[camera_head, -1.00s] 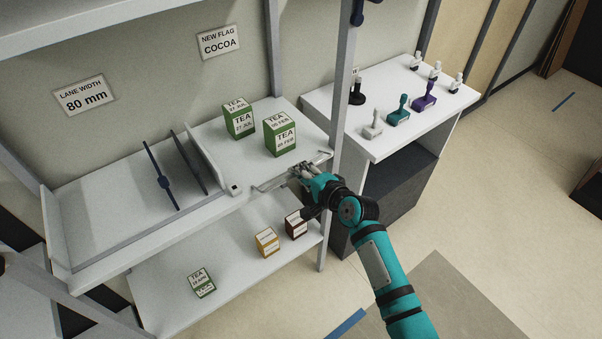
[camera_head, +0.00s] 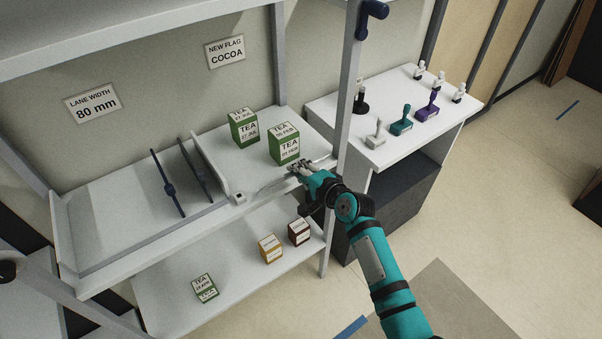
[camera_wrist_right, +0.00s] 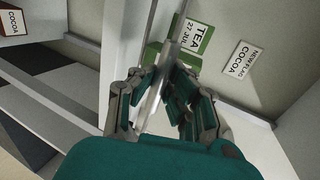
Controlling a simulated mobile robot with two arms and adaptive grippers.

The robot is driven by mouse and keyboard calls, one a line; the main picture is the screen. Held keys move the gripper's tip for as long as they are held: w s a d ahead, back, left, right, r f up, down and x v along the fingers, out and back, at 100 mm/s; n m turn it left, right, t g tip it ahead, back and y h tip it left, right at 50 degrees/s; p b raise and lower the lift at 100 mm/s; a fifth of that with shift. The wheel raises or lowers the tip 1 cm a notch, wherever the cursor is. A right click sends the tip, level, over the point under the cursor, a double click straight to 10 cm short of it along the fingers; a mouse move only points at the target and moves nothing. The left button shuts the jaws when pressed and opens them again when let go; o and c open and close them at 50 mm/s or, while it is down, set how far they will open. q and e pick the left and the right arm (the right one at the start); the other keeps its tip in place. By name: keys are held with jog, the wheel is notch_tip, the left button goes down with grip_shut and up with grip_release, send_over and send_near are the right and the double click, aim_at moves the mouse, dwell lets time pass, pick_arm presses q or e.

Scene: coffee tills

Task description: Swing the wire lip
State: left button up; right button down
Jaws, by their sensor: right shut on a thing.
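The thin grey wire lip (camera_head: 270,187) runs along the front edge of the upper shelf, in front of two green tea boxes, TEA 27 JUL (camera_head: 243,127) and TEA 05 FEB (camera_head: 285,145). My right gripper (camera_head: 299,168) is shut on the wire lip at the shelf's front edge, covering part of it. In the right wrist view the lip shows as a silvery bar (camera_wrist_right: 169,38) between the fingers (camera_wrist_right: 160,85), with the TEA 27 JUL box (camera_wrist_right: 193,34) behind it. My left gripper is not in view.
White and dark blue dividers (camera_head: 167,183) stand left of the tea boxes; the shelf beyond them is bare. The lower shelf (camera_head: 165,305) holds a small tea box, a yellow box (camera_head: 270,248) and a dark red box (camera_head: 299,231). An upright post (camera_head: 349,90) stands close right of my gripper.

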jog(key=shift+w+r, duration=0.1)
jog(key=shift+r, duration=0.25)
jog(key=shift+w+a+r, duration=0.35)
jog(key=shift+w+a, duration=0.05)
jog(key=shift+w, duration=0.25)
jog(key=c, duration=1.4)
grip_release()
jog(key=shift+s, duration=0.2)
jog(key=shift+o, duration=0.6)
jog(key=shift+s+d, duration=0.1)
